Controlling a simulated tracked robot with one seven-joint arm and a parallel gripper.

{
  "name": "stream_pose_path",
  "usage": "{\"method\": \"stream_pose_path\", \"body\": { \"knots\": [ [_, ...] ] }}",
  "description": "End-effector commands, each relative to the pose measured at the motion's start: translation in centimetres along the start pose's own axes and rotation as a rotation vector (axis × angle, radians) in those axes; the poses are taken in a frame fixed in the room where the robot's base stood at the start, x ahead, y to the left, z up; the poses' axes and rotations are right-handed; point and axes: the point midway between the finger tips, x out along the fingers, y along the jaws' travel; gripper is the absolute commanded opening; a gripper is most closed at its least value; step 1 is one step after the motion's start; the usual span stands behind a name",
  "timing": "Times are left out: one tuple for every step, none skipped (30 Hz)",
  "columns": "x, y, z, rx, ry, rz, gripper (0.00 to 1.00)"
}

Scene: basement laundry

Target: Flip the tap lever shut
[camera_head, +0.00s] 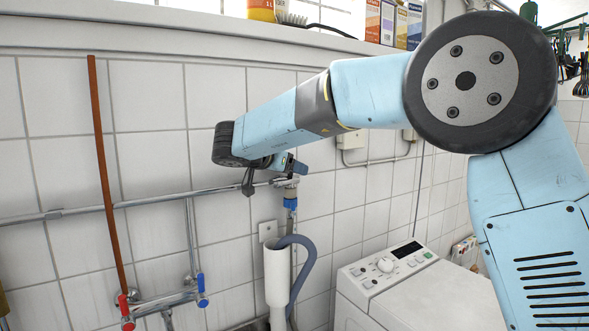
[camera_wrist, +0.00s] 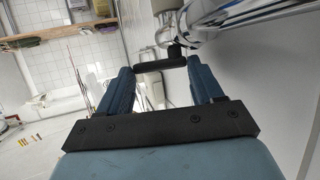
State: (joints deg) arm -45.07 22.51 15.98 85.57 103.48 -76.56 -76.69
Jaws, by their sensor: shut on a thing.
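The tap (camera_head: 287,183) is a chrome fitting on the wall pipe in the head view, with a blue connector below it. It shows close up at the top of the wrist view (camera_wrist: 203,22). Its lever (camera_wrist: 160,64) is a black bar joined to the tap by a dark stem. My gripper (camera_wrist: 161,68) has its two blue fingers on either side of the lever, shut on it near the fingertips. In the head view my gripper (camera_head: 290,164) is just above the tap, and the lever is hard to make out there.
A grey hose (camera_head: 307,265) loops into a white standpipe (camera_head: 275,275) below the tap. A washing machine (camera_head: 400,285) stands to the right. A brown pipe (camera_head: 103,170) and a mixer with red and blue handles (camera_head: 160,302) are at left. Boxes (camera_head: 388,22) stand on the ledge above.

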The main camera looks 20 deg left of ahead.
Motion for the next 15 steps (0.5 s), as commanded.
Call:
{"method": "stream_pose_path", "body": {
  "knots": [
    [-0.1, -0.33, -0.08, 0.015, 0.002, 0.027, 0.36],
    [-0.14, -0.37, -0.04, 0.021, 0.002, 0.046, 0.36],
    [-0.2, -0.43, -0.1, 0.032, 0.003, 0.068, 0.36],
    [-0.21, -0.48, -0.06, 0.038, 0.003, 0.084, 0.36],
    [-0.22, -0.51, -0.06, 0.044, 0.003, 0.099, 0.36],
    [-0.25, -0.55, -0.08, 0.053, 0.003, 0.117, 0.36],
    [-0.27, -0.56, -0.09, 0.058, 0.003, 0.13, 0.36],
    [-0.28, -0.6, -0.1, 0.064, 0.003, 0.141, 0.36],
    [-0.28, -0.63, -0.07, 0.069, 0.003, 0.156, 0.36],
    [-0.29, -0.66, -0.05, 0.072, 0.003, 0.165, 0.36],
    [-0.31, -0.66, -0.07, 0.076, 0.003, 0.174, 0.36],
    [-0.35, -0.68, -0.1, 0.081, 0.003, 0.183, 0.36],
    [-0.36, -0.7, -0.1, 0.083, 0.003, 0.188, 0.36],
    [-0.38, -0.69, -0.09, 0.085, 0.003, 0.194, 0.36],
    [-0.39, -0.69, -0.08, 0.087, 0.003, 0.2, 0.36]
  ]
}}
